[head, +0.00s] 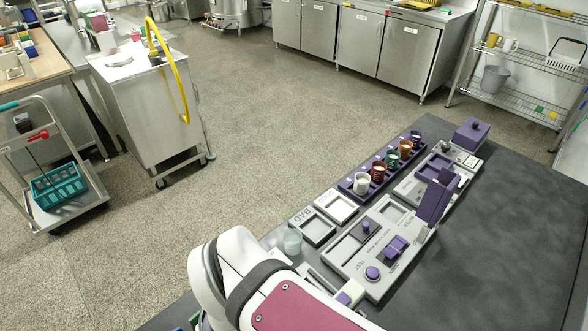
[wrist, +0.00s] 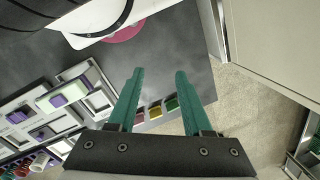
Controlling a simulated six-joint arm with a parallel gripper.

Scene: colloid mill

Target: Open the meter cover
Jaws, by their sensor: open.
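A grey device panel (head: 385,235) lies on the dark table, with a purple knob (head: 373,272), purple slider block (head: 396,246) and small lettering. A purple flap (head: 434,203) stands up, tilted, at its right end; I cannot tell for certain whether it is the meter cover. In the wrist view, grey panels with purple parts (wrist: 58,101) lie to the left of the fingers. My gripper (wrist: 158,74) has two teal fingers spread apart with nothing between them, clear of the panels. The head view does not show the fingers.
A purple rack (head: 352,191) of several coloured cups stands behind the panel. Grey trays (head: 336,207) and a clear cup (head: 292,241) sit to its left. Small coloured bins (wrist: 155,110) show between the fingers. The table's right side (head: 500,260) is clear.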

